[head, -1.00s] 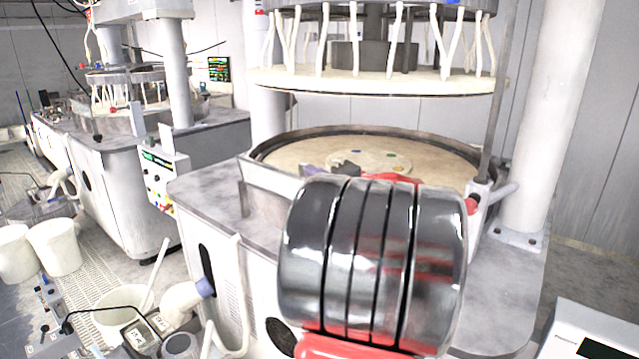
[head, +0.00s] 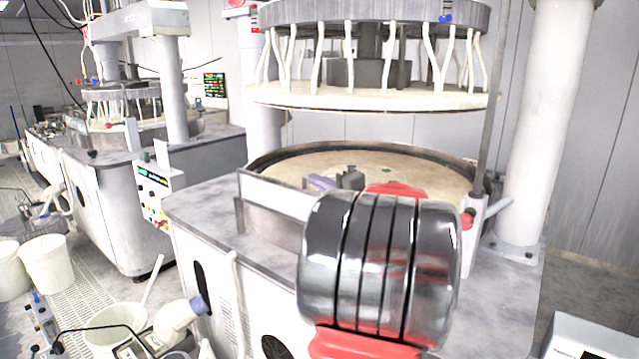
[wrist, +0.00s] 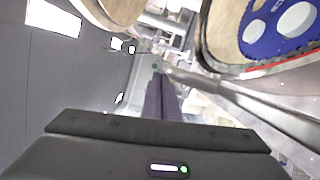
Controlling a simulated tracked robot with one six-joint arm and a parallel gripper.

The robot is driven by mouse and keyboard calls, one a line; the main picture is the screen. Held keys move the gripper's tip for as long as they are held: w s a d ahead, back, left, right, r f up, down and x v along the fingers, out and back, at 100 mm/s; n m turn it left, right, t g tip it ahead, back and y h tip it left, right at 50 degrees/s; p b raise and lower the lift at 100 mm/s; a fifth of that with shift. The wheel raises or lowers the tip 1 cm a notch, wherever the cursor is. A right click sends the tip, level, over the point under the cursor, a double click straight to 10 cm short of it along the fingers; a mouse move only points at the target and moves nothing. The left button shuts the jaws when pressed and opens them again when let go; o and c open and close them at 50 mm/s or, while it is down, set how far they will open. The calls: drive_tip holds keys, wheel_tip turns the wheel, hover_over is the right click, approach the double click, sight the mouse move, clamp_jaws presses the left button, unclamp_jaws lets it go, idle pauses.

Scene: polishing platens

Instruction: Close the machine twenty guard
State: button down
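The nearest polishing machine has a round tan platen (head: 410,165) in a dark-rimmed basin. A pale panel (head: 275,193) stands at the basin's front left, with a grey metal band (head: 268,226) below it. I cannot tell for sure which of these is the guard, and no number shows. My gripper (head: 321,182) is at the platen's near left side, partly hidden by my arm. In the wrist view my gripper's dark purple fingers (wrist: 160,97) lie side by side with no clear gap and nothing visible between them. A metal rod (wrist: 245,103) runs close to their right.
An upper plate (head: 370,96) with white hoses hangs above the platen. A thin upright post (head: 491,110) and a thick white column (head: 540,120) stand right. A blue disc with holes (wrist: 280,28) shows in the wrist view. White buckets (head: 47,262) stand on the left floor.

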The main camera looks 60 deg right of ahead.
drive_tip(key=shift+s+d+r, duration=0.1)
drive_tip(key=shift+d+r, duration=0.05)
drive_tip(key=s+a, duration=0.7)
drive_tip(key=s, duration=0.1)
drive_tip(key=shift+s+a+r, duration=0.35)
drive_tip(key=shift+a+r, duration=0.05)
drive_tip(key=shift+r, duration=0.05)
idle(0.7)
